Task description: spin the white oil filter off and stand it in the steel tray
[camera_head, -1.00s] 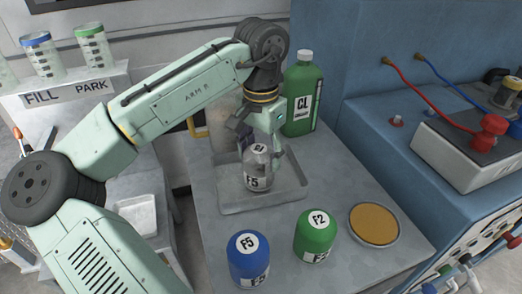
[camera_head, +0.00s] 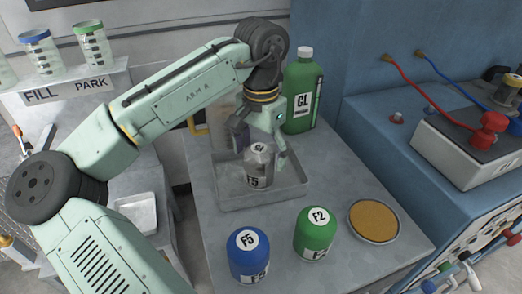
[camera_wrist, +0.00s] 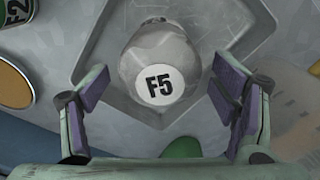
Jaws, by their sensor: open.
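The white oil filter (camera_head: 259,167), greyish and labelled F5, stands upright in the steel tray (camera_head: 290,196). It also shows from above in the wrist view (camera_wrist: 160,55), with its F5 label facing up. My gripper (camera_head: 262,145) is open, with one finger on each side of the filter. In the wrist view the gripper (camera_wrist: 160,100) shows clear gaps between both purple-padded fingers and the filter. The tray's rim surrounds the filter in the wrist view.
A blue filter (camera_head: 249,257) marked F5 and a green filter (camera_head: 316,236) marked F2 stand at the bench's front. A round dish with an amber surface (camera_head: 374,221) lies to their right. A blue cabinet (camera_head: 410,145) borders the right.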

